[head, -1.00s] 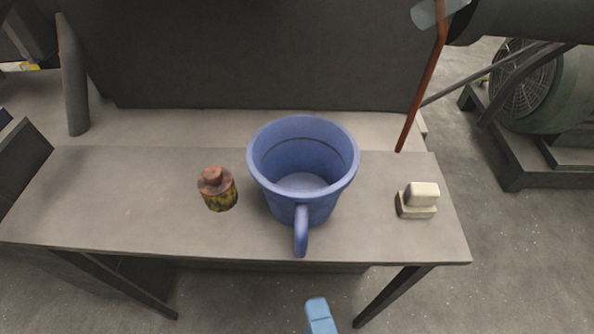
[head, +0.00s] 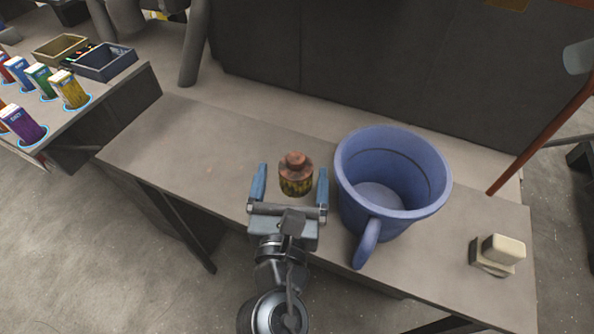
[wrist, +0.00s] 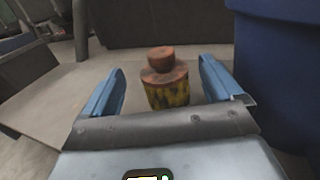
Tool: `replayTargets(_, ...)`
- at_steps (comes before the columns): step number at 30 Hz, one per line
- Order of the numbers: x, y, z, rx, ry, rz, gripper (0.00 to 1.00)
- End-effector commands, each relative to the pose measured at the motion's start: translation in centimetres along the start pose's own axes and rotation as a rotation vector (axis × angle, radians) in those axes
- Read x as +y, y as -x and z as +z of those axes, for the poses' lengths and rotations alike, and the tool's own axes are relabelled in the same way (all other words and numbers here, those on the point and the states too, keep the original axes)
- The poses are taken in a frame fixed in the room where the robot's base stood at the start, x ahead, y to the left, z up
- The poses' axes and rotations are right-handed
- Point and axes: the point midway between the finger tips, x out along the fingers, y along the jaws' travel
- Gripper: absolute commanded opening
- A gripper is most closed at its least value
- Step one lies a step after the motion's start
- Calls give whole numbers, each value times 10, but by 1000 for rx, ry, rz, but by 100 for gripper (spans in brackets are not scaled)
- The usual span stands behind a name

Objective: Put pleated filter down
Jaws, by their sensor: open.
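The pleated filter appears to be the small rusty-capped cylinder (head: 296,180) with a yellow and black lower body. It stands upright on the grey table, left of the large blue mug (head: 362,215). My gripper (head: 293,170) is open, with one blue finger on each side of the filter and gaps visible on both sides.
The big blue mug stands close to the right finger, its handle toward me. A cream block (head: 497,255) lies at the table's right end. The grey table (head: 185,135) is clear to the left. A side table at the far left holds several coloured boxes (head: 70,88) and a blue bin (head: 105,62).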

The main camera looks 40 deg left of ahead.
Motion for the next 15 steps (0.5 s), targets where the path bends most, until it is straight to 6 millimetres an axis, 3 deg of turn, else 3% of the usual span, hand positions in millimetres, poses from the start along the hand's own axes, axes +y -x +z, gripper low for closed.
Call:
replayTargets(9,-3,-42,1,-1,-2,1,93)
replayTargets(15,-3,-54,0,2,-3,1,93)
